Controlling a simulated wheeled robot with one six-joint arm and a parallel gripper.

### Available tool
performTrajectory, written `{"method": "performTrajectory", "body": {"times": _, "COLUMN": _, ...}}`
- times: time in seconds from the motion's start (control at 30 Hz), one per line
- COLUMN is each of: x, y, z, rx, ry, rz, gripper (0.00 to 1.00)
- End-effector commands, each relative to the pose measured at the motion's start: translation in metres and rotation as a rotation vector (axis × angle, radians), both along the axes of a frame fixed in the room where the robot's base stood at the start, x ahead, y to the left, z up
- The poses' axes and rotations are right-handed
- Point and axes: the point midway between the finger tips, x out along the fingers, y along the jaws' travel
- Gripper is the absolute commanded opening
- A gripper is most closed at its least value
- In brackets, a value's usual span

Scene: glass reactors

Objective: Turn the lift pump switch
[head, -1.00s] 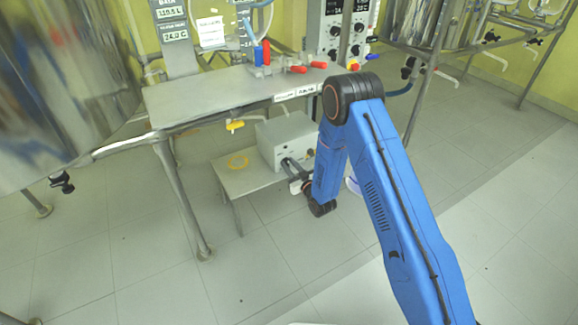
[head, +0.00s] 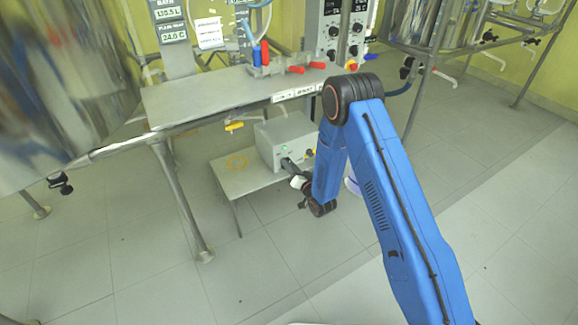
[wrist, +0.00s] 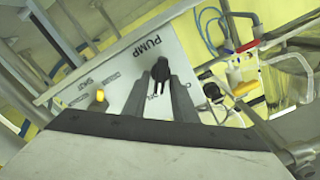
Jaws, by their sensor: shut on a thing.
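The black switch knob (wrist: 160,69) stands out from that panel. My gripper (wrist: 161,82) has one finger on each side of the knob and is shut on it. In the head view my gripper (head: 287,164) reaches the front of the box, and the knob is hidden there. The small labels beside the knob are partly covered by the fingers.
A yellow knob (wrist: 100,95) sits left of my fingers in the wrist view. Open tiled floor lies in front.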

Motion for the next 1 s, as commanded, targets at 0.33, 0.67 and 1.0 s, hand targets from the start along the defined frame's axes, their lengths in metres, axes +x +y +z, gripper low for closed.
{"method": "performTrajectory", "body": {"times": 0.33, "x": -0.0004, "y": -0.0007, "z": -0.001, "rx": 0.02, "ry": 0.016, "rz": -0.001, "gripper": 0.03}}
{"method": "performTrajectory", "body": {"times": 0.67, "x": -0.0004, "y": -0.0007, "z": -0.0009, "rx": 0.019, "ry": 0.015, "rz": -0.001, "gripper": 0.31}}
{"method": "performTrajectory", "body": {"times": 1.0, "x": -0.0063, "y": -0.0049, "z": -0.0009, "rx": 0.019, "ry": 0.015, "rz": -0.001, "gripper": 0.31}}
